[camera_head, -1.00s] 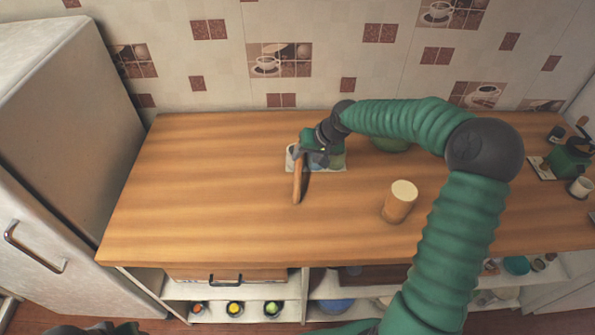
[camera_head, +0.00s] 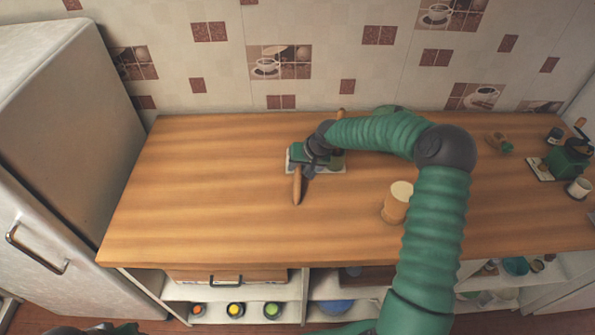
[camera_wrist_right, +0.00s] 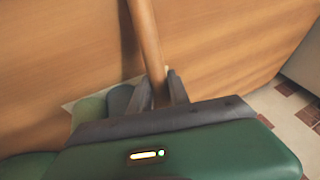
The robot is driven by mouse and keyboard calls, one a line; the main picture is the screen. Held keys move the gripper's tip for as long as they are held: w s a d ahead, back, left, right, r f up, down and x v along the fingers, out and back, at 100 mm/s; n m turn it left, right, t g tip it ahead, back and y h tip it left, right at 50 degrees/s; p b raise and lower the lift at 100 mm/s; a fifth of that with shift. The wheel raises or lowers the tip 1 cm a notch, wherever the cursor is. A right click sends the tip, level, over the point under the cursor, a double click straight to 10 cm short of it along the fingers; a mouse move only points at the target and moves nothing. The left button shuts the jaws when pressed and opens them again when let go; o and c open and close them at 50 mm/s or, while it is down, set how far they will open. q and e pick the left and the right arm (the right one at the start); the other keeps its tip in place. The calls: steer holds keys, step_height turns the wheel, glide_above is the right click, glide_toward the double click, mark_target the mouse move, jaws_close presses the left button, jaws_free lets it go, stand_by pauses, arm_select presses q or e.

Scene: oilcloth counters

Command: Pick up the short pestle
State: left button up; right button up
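A short wooden pestle (camera_head: 297,187) lies on the wooden counter, with its near end pointing toward the front edge. My right gripper (camera_head: 299,166) is over its far part, at a light mat with green and grey patches. In the right wrist view, the pestle (camera_wrist_right: 150,50) runs between the two dark fingers (camera_wrist_right: 160,90) of that gripper. The fingers are close to its sides; whether they press on it I cannot tell. The gripper hides its far end. My left gripper is not clearly seen.
A light wooden cylinder (camera_head: 397,200) stands right of the pestle, near my right arm. A wooden stick (camera_head: 341,114) shows behind that arm by a green bowl (camera_head: 388,109). A green grinder (camera_head: 568,160) stands far right. The left counter (camera_head: 200,190) is clear.

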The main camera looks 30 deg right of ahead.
steer(key=shift+d, duration=0.1)
jaws_close()
steer(key=shift+w+d+r, duration=0.1)
steer(key=shift+r, duration=0.2)
step_height(320, 180, up, 3)
steer(key=shift+f+b, duration=0.1)
steer(key=shift+b, duration=0.2)
steer(key=s+a+r, duration=0.2)
steer(key=s+a, duration=0.7)
steer(key=s, duration=0.5)
steer(key=s+a+f+n+y, duration=0.1)
steer(key=a+f+n, duration=0.1)
steer(key=a, duration=0.1)
steer(key=s+a+f+n+g+y, duration=0.1)
steer(key=a+n, duration=0.1)
steer(key=a, duration=0.1)
steer(key=s+a+f+n, duration=0.2)
steer(key=a, duration=0.1)
steer(key=shift+f+n+g+y, duration=0.3)
steer(key=shift+n+y, duration=0.1)
steer(key=w+d+r+m+t+h, duration=0.1)
steer(key=w+d+r+m, duration=0.3)
steer(key=d, duration=0.5)
steer(key=r+m+h, duration=0.1)
steer(key=m, duration=0.1)
steer(key=shift+w+d+m+t+h, duration=0.2)
steer(key=shift+m+t+h, duration=0.1)
steer(key=shift+m+h, duration=0.1)
